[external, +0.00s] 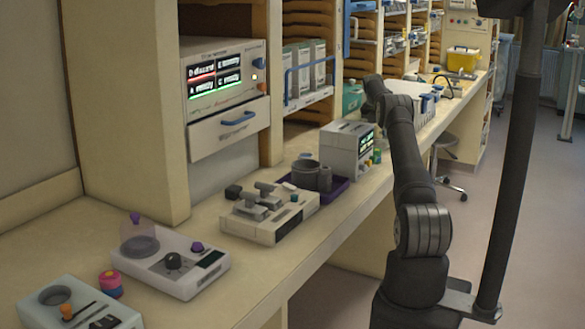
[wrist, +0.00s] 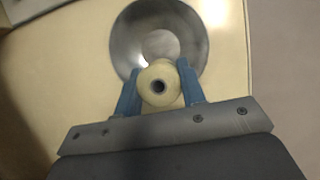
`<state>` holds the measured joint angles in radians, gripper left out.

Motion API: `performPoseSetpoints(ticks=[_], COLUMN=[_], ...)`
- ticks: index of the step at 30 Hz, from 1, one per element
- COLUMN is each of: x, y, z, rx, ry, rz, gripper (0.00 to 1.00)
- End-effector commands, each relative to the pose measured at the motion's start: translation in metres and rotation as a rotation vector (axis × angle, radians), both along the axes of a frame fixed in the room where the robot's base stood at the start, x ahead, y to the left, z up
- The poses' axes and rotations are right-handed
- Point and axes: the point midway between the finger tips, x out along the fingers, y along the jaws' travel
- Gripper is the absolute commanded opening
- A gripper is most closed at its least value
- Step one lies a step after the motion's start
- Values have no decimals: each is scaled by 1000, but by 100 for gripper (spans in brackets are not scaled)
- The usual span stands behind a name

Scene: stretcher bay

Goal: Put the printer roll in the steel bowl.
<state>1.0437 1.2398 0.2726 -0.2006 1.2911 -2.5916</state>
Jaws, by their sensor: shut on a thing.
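In the wrist view, my gripper (wrist: 159,88) has its blue fingers on either side of a cream printer roll (wrist: 160,72), shut on it. The roll's end with its dark core hole faces the camera. The round steel bowl (wrist: 130,38) lies beyond the roll on the pale counter. The roll overlaps the bowl's near part in the picture; I cannot tell the height between them. In the external view, my arm reaches over the counter, and the gripper, roll and bowl cannot be made out.
The long counter (external: 60,240) carries a grey device with a lit screen (external: 347,150), a purple tray (external: 335,190) with grey cups, and several white devices at the front left. A yellow box (external: 462,60) stands at the far end. A round stool (external: 445,140) is on the floor beside the counter.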

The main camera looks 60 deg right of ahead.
Motion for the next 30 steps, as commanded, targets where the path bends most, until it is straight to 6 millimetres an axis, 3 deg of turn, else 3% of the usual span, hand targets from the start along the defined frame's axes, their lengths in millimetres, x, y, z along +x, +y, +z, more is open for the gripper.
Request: performPoseSetpoints(ticks=[4,19,20,23,30], x=[0,0,0,0,0], y=[0,0,0,0,0], z=[-19,-27,-27,-27,-27], rx=[0,0,0,0,0], ry=[0,0,0,0,0], rz=[0,0,0,0,0], gripper=[14,14,41,58,58])
